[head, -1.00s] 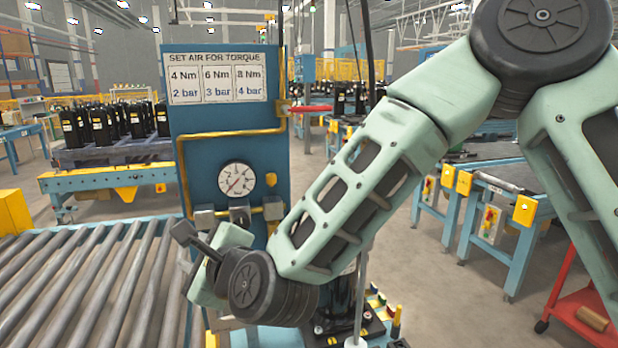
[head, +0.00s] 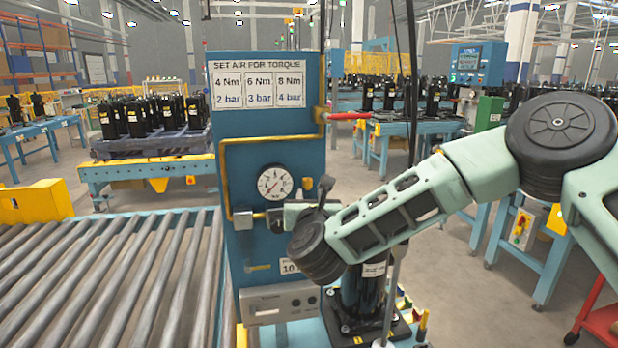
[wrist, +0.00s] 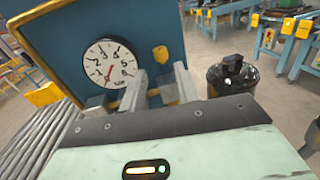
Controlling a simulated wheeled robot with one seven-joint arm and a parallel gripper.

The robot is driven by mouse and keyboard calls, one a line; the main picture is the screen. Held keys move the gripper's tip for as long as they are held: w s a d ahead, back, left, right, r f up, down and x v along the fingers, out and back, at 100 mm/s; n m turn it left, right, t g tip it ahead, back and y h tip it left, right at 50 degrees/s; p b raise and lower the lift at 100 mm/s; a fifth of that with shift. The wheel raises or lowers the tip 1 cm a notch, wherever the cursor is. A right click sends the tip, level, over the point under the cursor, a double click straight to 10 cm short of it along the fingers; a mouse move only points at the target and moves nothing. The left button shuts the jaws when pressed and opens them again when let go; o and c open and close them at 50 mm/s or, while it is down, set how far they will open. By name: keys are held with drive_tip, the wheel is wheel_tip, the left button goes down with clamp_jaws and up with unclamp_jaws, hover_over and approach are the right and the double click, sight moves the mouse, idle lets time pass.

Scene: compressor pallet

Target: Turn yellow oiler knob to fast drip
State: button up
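A small yellow knob (wrist: 160,54), seemingly the oiler knob, is on the blue panel (head: 228,130) just right of the round pressure gauge (wrist: 110,64). The knob (head: 307,183) and gauge (head: 275,182) also show in the head view. My gripper (wrist: 160,84) is in front of the panel, with a gap between its two fingers. In the wrist view the knob appears above and between the fingertips, seemingly apart from them. I see nothing held. The gauge needle points to the lower left. In the head view my wrist and arm hide the fingertips and the lower right fittings.
A yellow pipe (head: 224,165) runs along the panel. A black compressor (head: 362,290) stands right of the panel, also in the wrist view (wrist: 232,76). A roller conveyor (head: 120,275) lies to the left.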

sight(308, 181)
drive_tip(key=w, duration=0.3)
drive_tip(key=w+p, duration=0.1)
drive_tip(key=w, duration=0.1)
drive_tip(key=w+a+p, duration=0.1)
drive_tip(key=w, duration=0.2)
drive_tip(key=shift+w, duration=0.3)
drive_tip(key=shift+a, duration=0.1)
clamp_jaws()
